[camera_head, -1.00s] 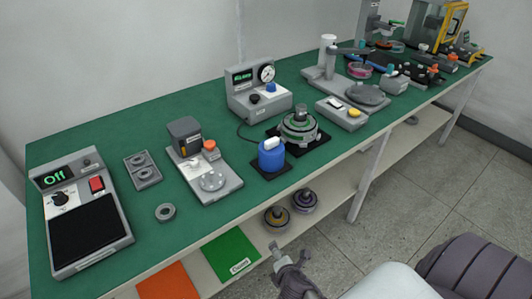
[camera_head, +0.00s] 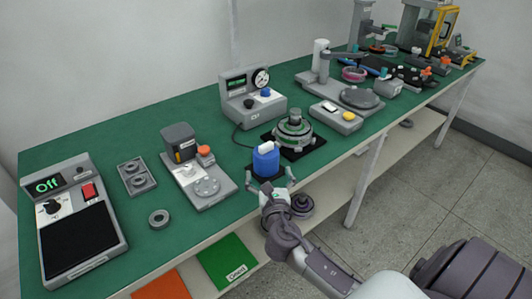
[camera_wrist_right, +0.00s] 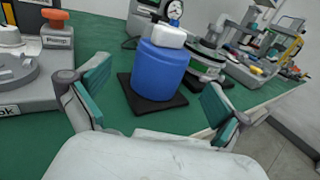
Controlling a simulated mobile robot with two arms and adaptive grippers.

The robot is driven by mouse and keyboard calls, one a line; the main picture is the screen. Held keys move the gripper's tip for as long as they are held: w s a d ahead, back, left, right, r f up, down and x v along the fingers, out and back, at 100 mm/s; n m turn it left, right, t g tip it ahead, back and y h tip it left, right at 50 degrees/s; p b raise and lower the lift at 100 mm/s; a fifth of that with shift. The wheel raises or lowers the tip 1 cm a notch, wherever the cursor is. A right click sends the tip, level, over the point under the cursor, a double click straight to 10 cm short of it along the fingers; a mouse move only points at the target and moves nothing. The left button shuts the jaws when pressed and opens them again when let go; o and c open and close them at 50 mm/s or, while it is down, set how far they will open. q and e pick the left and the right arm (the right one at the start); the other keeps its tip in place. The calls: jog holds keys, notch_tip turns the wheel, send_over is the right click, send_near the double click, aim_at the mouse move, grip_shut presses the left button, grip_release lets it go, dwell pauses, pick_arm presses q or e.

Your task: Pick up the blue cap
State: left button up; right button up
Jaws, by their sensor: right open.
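The blue cap (camera_head: 265,162) is a blue cylinder with a white block on top. It stands upright on a black pad (camera_head: 283,180) near the front edge of the green table. It also shows in the right wrist view (camera_wrist_right: 158,72), ahead of and between the fingers. My right gripper (camera_head: 275,184) is open at the table's front edge, just in front of the cap. In the wrist view its two teal-padded fingers (camera_wrist_right: 158,98) are spread wide and do not appear to touch the cap. My left gripper is not in view.
A round motor part (camera_head: 293,132) sits on a black pad behind and right of the cap. A gauge box (camera_head: 252,100) stands behind. A grey press fixture (camera_head: 205,185) is to the left. The green table (camera_head: 110,125) has free room at its back left.

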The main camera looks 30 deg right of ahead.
aim_at(266, 154)
jog(key=x, duration=0.8)
jog(key=shift+s+d+f, duration=0.1)
jog(key=shift+d, duration=0.1)
jog(key=c, duration=1.2)
